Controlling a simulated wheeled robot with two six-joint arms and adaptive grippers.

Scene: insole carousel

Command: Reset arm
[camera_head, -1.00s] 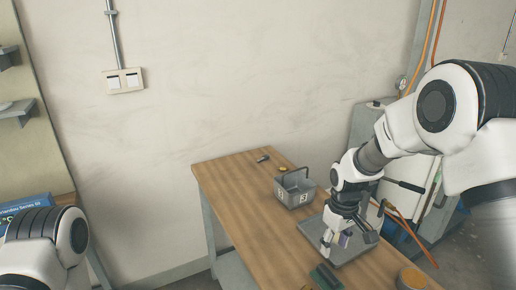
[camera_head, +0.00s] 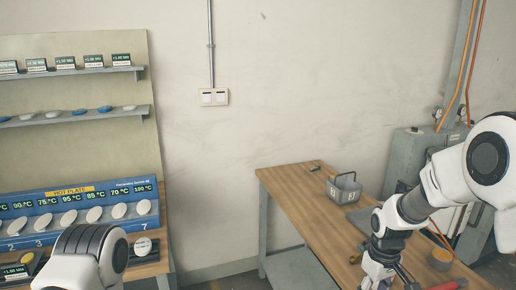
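My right arm comes in from the right, and its gripper (camera_head: 384,277) points down over the wooden table (camera_head: 283,190) at the bottom edge of the view. Its fingertips are partly cut off, and whether they are open or shut is not clear. A pale purple-white patch shows at the fingers, too small to identify. Only a white rounded link of my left arm (camera_head: 88,258) shows at the lower left. My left gripper is out of view.
A blue hot plate panel (camera_head: 85,197) and shelves (camera_head: 75,117) are at left.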

